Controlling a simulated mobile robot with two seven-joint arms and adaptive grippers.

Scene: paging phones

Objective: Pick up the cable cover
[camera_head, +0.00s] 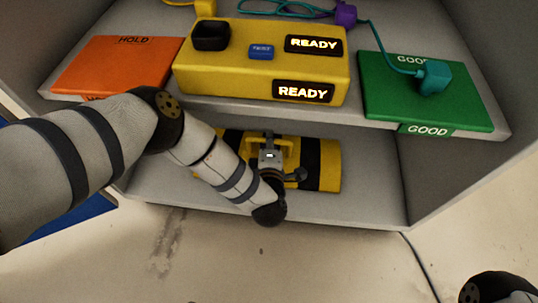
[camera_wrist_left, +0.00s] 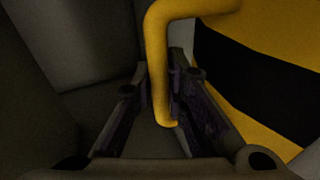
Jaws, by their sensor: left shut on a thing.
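The cable cover (camera_head: 326,166) is a yellow block with black stripes and a yellow handle. It lies on the lower shelf, partly hidden behind my left arm. My left gripper (camera_head: 270,146) is at the handle, in front of the cover. In the left wrist view my left gripper (camera_wrist_left: 165,100) has its fingers on both sides of the yellow handle (camera_wrist_left: 158,60), shut on it. The striped body of the cover (camera_wrist_left: 255,75) shows to the right there. My right gripper is not in view; only a dark part of my right arm shows at the lower right corner.
On the upper shelf stand an orange HOLD pad (camera_head: 115,65), a yellow box (camera_head: 225,78) with READY displays, and a green GOOD pad (camera_head: 445,105) with a teal plug (camera_head: 434,76). A purple plug (camera_head: 346,14) lies behind. The upper shelf edge overhangs the cover. A dark cable (camera_head: 420,265) runs along the floor.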

